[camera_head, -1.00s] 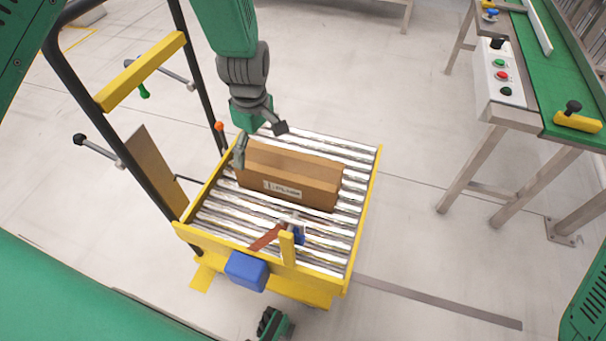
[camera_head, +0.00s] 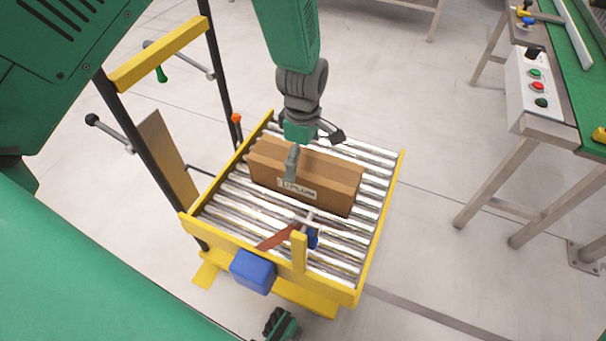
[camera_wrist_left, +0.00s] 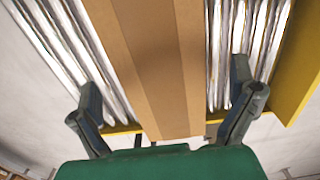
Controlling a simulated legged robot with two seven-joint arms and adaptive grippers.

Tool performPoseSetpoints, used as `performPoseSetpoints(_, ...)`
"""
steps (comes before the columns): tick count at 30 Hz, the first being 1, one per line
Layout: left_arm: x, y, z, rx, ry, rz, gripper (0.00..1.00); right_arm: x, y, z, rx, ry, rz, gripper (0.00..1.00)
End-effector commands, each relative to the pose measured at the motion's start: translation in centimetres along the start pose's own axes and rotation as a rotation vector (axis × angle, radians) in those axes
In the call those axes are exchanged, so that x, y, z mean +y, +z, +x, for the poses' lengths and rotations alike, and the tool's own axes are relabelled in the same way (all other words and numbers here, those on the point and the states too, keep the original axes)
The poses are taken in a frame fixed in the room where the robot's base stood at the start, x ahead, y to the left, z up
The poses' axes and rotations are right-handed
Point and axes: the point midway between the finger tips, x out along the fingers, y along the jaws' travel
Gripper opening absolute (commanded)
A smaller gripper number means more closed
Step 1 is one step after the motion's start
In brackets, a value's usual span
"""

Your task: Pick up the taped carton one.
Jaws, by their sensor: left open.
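In the left wrist view the carton (camera_wrist_left: 155,50) runs between the two open fingers (camera_wrist_left: 165,85), with a gap on each side. I cannot tell whether either finger touches it. My right gripper is not in view.
The carton rests on a yellow-framed roller cart (camera_head: 375,240) with a dark upright handle on the left. A blue block (camera_head: 252,272) and a small post are at its front edge. A green-topped workbench with a button box (camera_head: 534,90) stands right. Floor between is clear.

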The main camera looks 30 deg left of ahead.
Motion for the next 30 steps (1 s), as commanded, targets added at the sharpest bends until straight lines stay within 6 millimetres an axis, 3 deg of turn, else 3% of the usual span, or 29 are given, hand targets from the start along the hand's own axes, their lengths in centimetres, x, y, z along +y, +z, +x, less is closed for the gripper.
performPoseSetpoints(9, 0.0, -0.1, 4.7, -0.001, -0.002, 0.0, 1.0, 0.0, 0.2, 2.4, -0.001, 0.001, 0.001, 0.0)
performPoseSetpoints(16, 0.1, -0.2, 4.7, -0.002, 0.0, 0.0, 1.0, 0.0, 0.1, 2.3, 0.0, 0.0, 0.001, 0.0)
performPoseSetpoints(17, 0.1, -0.2, 4.7, -0.002, -0.001, 0.0, 0.93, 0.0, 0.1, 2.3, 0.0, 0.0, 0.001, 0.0)
performPoseSetpoints(22, 0.1, -0.1, 4.7, -0.001, -0.001, 0.0, 0.33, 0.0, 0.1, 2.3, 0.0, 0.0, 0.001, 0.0)
performPoseSetpoints(30, 0.1, -0.1, 4.6, 0.0, 0.002, 0.0, 0.31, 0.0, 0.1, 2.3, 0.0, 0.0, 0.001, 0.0)
